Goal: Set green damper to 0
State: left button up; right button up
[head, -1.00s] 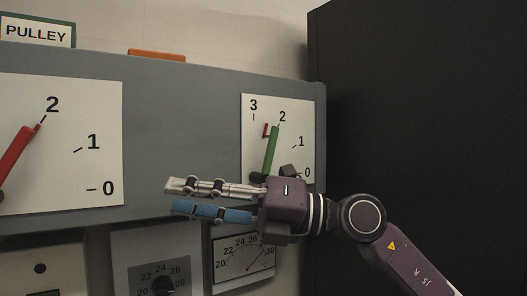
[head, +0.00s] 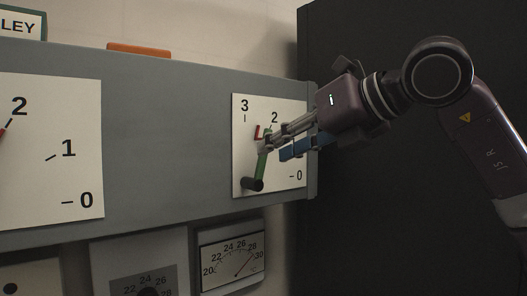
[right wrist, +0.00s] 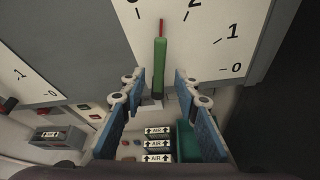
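The green damper lever (head: 261,166) stands on a white dial plate (head: 241,150) numbered 3, 2 and 0 in the head view. It rises from a dark pivot and points close to 2; the 1 is hidden behind my gripper. My right gripper (head: 272,151) reaches in from the right, its fingers at the lever's upper part. In the right wrist view the green lever (right wrist: 160,66) stands between the spread fingertips (right wrist: 159,78), with gaps on both sides. I cannot tell whether either finger touches it. My left gripper is not in view.
A second dial plate (head: 60,150) is at the left, with only a bit of its red lever showing. A small red marker (head: 259,131) sits near the green lever's tip. A gauge (head: 232,258) is below. A dark cabinet (head: 400,220) stands at the right.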

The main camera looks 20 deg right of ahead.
aim_at(264, 172)
jog(key=shift+p+x, duration=0.65)
jog(key=shift+x, duration=1.7)
jog(key=shift+r, duration=0.1)
jog(key=shift+c, duration=0.4)
grip_shut()
